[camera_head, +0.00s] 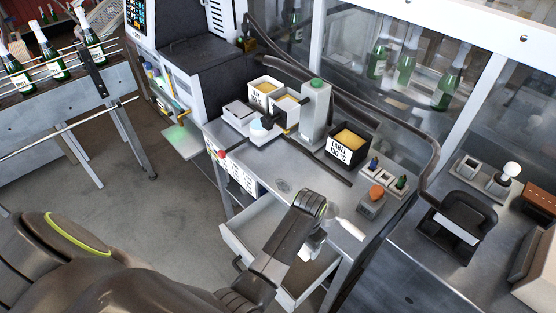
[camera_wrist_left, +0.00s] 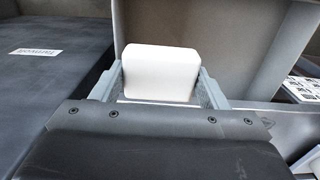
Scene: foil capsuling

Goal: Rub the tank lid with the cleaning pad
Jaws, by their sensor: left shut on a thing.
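A white cleaning pad (camera_wrist_left: 160,72) shows in the left wrist view, a rounded block held between the two grey fingers of my left gripper (camera_wrist_left: 160,85). In the head view my left gripper (camera_head: 312,243) is over the open drawer at the front of the metal table; the arm largely hides the pad there. I cannot tell for sure which surface is the tank lid. My right gripper is not in view.
The metal table (camera_head: 285,186) carries a black box with yellow contents (camera_head: 348,142), lighter boxes and a grey post (camera_head: 316,115). The open drawer (camera_head: 245,237) juts out below. A black holder (camera_head: 468,213) stands on the right counter. Bottles stand on a conveyor at left.

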